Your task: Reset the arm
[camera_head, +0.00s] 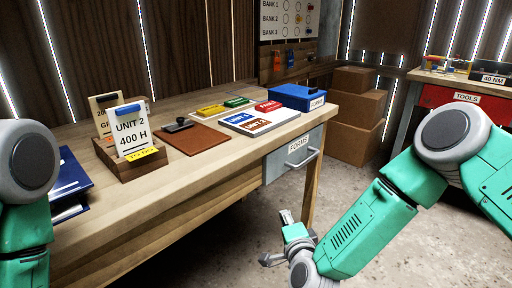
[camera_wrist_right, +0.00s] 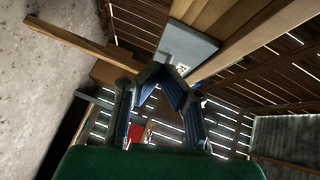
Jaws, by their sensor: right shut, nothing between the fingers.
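My right arm reaches down in the head view, with its small gripper (camera_head: 286,217) low in front of the desk's right end, below the drawer. In the right wrist view the two dark fingers (camera_wrist_right: 168,76) lean together at their tips, with nothing held between them. The gripper stands apart from the desk and drawer. Only a piece of my left arm shows at the left edge of the head view; its gripper is out of frame.
The wooden desk (camera_head: 220,160) carries a card holder (camera_head: 135,163), clipboard (camera_head: 190,139), coloured labels and a blue box (camera_head: 297,96). Its grey FORMS drawer (camera_head: 293,158) looks shut. Cardboard boxes (camera_head: 358,125) and a red tool bench (camera_head: 440,97) stand behind. Concrete floor lies open between.

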